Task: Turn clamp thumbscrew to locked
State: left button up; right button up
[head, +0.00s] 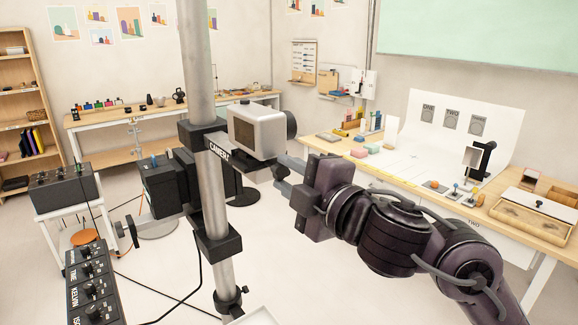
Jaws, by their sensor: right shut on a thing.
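A grey camera (257,130) with a dark lens on its right is mounted on a metal pole (195,65). A black clamp (203,137) with white lettering "CAMERA" grips the pole beside it. My right gripper (281,172) reaches in from the right, just below the camera's right side. It is shut on a small dark part there, which looks like the clamp thumbscrew; the fingers mostly hide it, so its turn position cannot be read. My left gripper is not in view.
A second black clamp (217,245) sits lower on the pole. Control boxes (92,285) are at the left. A wooden table (365,175) with props stands at the right. Cables cross the floor.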

jog(key=m+p, duration=0.4)
jog(key=m, duration=0.2)
jog(key=shift+r, duration=0.15)
jog(key=shift+m+p, duration=1.3)
jog(key=shift+m, duration=0.8)
jog(key=shift+f, duration=0.2)
jog(key=o, duration=1)
jog(key=shift+b+v, duration=0.65)
jog(key=shift+v, duration=3.3)
